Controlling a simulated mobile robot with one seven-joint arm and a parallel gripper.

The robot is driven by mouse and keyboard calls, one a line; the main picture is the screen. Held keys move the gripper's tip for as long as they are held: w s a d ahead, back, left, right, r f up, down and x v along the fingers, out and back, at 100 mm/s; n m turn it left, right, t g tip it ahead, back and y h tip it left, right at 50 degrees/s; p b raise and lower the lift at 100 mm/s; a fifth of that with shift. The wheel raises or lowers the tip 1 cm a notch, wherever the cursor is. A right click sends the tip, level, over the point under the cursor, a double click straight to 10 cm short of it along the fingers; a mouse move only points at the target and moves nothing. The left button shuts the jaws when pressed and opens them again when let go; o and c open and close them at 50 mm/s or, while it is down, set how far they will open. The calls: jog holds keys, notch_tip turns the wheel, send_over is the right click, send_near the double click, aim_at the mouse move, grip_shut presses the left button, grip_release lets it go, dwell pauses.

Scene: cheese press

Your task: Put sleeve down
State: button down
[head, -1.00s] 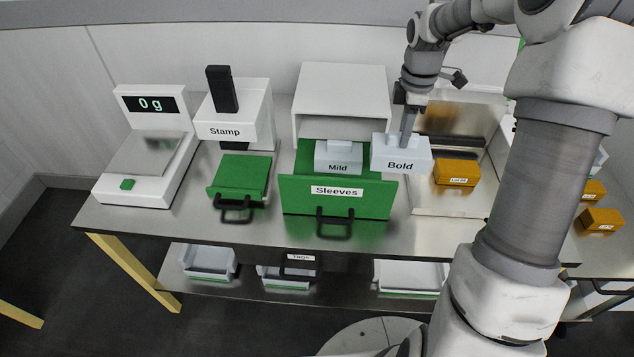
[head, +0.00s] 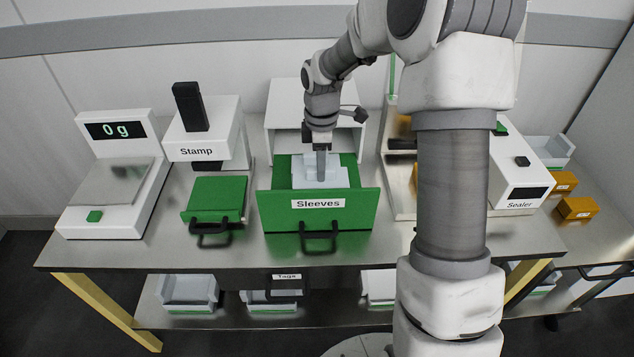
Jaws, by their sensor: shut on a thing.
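My gripper (head: 321,176) points straight down over the open green drawer labelled Sleeves (head: 272,215). It is shut on a pale blue-grey sleeve (head: 336,180), marked Bold in the earlier frame. The sleeve is low behind the drawer front, which hides its lower part and label. I cannot tell whether it touches the drawer floor. Another pale shape shows just beside it at the left, likely the Mild sleeve, but its label is hidden and the two are hard to tell apart.
The white housing (head: 284,110) stands behind the drawer. To the left are a stamp machine (head: 215,130) with a green tray (head: 217,195) and a scale (head: 110,190) reading 0 g. A sealer (head: 517,185) and orange blocks (head: 577,208) are at the right. My arm hides part of the table.

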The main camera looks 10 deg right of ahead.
jog(key=shift+a+f, duration=0.4)
jog(key=shift+a, duration=0.05)
jog(key=shift+f+b, duration=0.4)
jog(key=shift+f, duration=1.4)
jog(key=shift+f, duration=0.1)
jog(key=shift+f, duration=0.15)
jog(key=c, duration=0.7)
grip_release()
